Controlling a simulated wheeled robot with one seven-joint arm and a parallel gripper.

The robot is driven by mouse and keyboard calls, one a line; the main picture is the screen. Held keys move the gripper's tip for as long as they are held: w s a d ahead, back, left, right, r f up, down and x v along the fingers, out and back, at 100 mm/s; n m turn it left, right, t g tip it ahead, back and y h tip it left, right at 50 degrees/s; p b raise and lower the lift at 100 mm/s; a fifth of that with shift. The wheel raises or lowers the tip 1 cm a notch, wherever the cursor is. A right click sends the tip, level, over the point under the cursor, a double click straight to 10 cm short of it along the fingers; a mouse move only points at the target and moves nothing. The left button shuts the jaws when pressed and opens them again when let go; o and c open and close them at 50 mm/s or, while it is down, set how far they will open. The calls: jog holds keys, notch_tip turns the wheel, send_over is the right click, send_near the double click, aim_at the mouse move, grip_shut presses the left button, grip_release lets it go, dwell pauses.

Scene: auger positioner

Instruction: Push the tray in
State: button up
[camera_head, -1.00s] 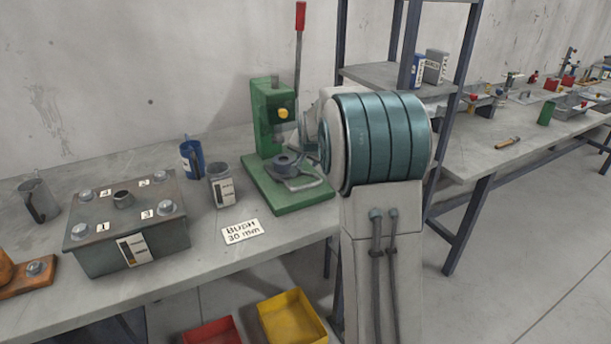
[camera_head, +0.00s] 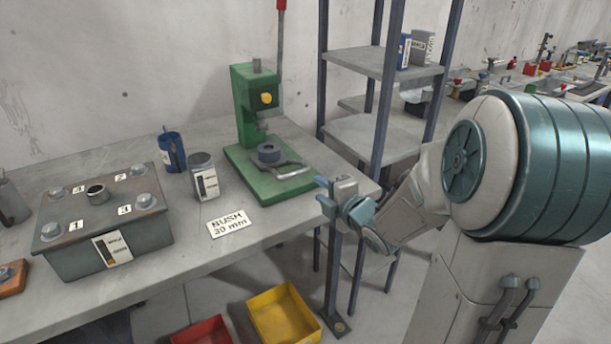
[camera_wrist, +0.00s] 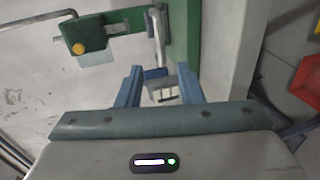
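The green press (camera_head: 250,100) stands on the workbench with a green base. On its base, a grey round bush (camera_head: 268,153) sits on what looks like the tray. A grey looped handle (camera_head: 290,170) sticks out toward the front right. My gripper (camera_head: 322,192) is right of the handle, apart from it, near the bench's right edge. Its two blue fingers are spread and nothing shows held. In the wrist view, the open gripper (camera_wrist: 160,82) has part of the green press (camera_wrist: 186,40) beyond it. How far in the tray sits is unclear.
A labelled battery-like box (camera_head: 105,225), a blue mug (camera_head: 172,150), a steel jug (camera_head: 203,175) and a "BUSH 30 mm" card (camera_head: 229,224) are left of the press. A shelf rack (camera_head: 372,130) stands behind. A yellow bin (camera_head: 284,313) and a red bin (camera_head: 205,331) are below the bench.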

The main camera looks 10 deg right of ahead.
aim_at(296, 174)
jog(key=x, duration=1.3)
jog(key=shift+w+a, duration=0.2)
jog(key=shift+w, duration=0.1)
grip_shut()
jog(key=shift+f, duration=0.1)
